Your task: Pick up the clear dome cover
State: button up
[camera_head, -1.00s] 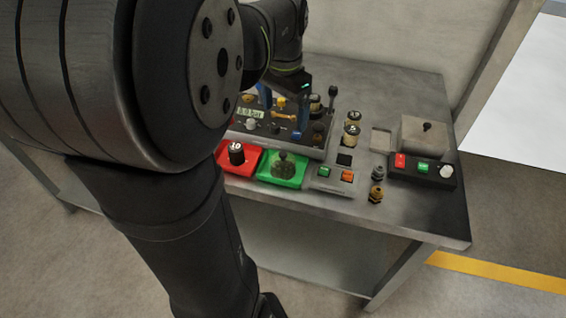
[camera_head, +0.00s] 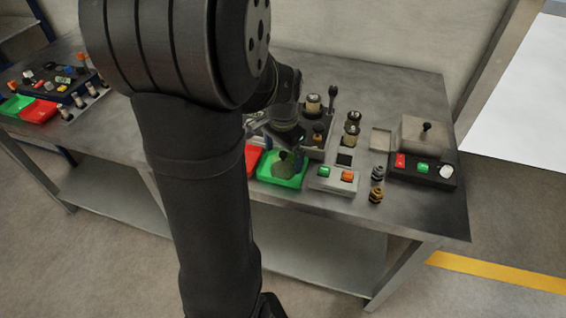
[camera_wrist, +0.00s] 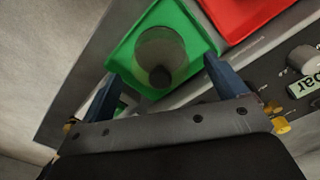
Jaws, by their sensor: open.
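The clear dome cover (camera_wrist: 161,50) sits in the green tray (camera_wrist: 124,54), with a dark knob on its top. In the head view the dome (camera_head: 284,168) shows inside the green tray (camera_head: 268,177), partly hidden by my gripper. My gripper (camera_wrist: 158,72) is open and empty, with its two blue fingers apart. It is above the tray, and in the wrist view the dome's knob lies between the fingers. I cannot tell how high the fingertips are above it.
A red tray (camera_wrist: 240,14) lies beside the green one. A panel with knobs and a display (camera_wrist: 303,84) is close by. In the head view, a small box with green and orange buttons (camera_head: 335,178) stands right of the green tray.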

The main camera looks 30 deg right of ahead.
aim_at(283, 160)
notch_tip(283, 160, down, 4)
jog(key=shift+r, duration=0.25)
jog(key=shift+c, duration=0.2)
jog(key=c, duration=1.1)
jog(key=shift+o, duration=0.2)
jog(key=shift+r, duration=0.15)
